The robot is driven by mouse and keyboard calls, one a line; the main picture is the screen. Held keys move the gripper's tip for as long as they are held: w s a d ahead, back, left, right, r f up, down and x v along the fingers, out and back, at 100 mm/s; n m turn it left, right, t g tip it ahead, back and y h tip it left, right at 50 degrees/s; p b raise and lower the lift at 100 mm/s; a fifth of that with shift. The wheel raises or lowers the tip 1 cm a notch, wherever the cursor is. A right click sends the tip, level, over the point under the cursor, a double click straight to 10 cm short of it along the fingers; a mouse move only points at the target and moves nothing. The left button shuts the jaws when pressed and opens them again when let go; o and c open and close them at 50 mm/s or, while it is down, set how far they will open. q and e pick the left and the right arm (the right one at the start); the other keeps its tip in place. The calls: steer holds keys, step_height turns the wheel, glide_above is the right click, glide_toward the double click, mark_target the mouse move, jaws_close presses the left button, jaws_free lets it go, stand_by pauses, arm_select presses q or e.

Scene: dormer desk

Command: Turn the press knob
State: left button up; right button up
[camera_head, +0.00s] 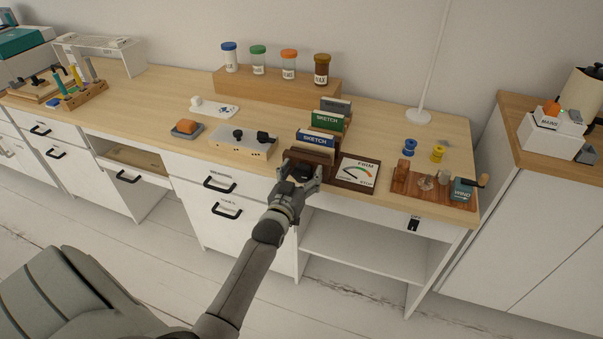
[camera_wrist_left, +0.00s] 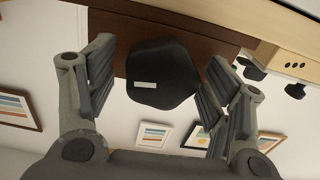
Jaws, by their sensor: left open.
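The press knob (camera_wrist_left: 160,75) is black with a small white mark. It sits on the dark brown wooden press (camera_wrist_left: 110,35), which also shows at the desk's front edge in the head view (camera_head: 311,156). My left gripper (camera_head: 304,176) is open at the press front. In the left wrist view, the left gripper (camera_wrist_left: 162,68) has one finger on each side of the knob. A gap shows at the left finger; the knob looks very close to the right one, and contact is unclear. In the head view the gripper partly hides the knob. My right gripper is not in view.
A gauge plate (camera_head: 357,172) marked FIRM stands right of the press. Sketch books (camera_head: 318,138) stand behind it. A box with black knobs (camera_head: 243,146) lies to the left. A wooden tray (camera_head: 405,178) with small items is at the right.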

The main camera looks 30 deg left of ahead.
arm_select(q)
steer(key=shift+c, duration=0.4)
steer(key=c, duration=0.9)
steer(key=n+p, duration=0.1)
steer(key=n, duration=0.1)
steer(key=shift+n, duration=0.3)
steer(key=shift+a+n+p, duration=0.1)
steer(key=shift+n+p, duration=0.35)
steer(key=shift+n, duration=1.25)
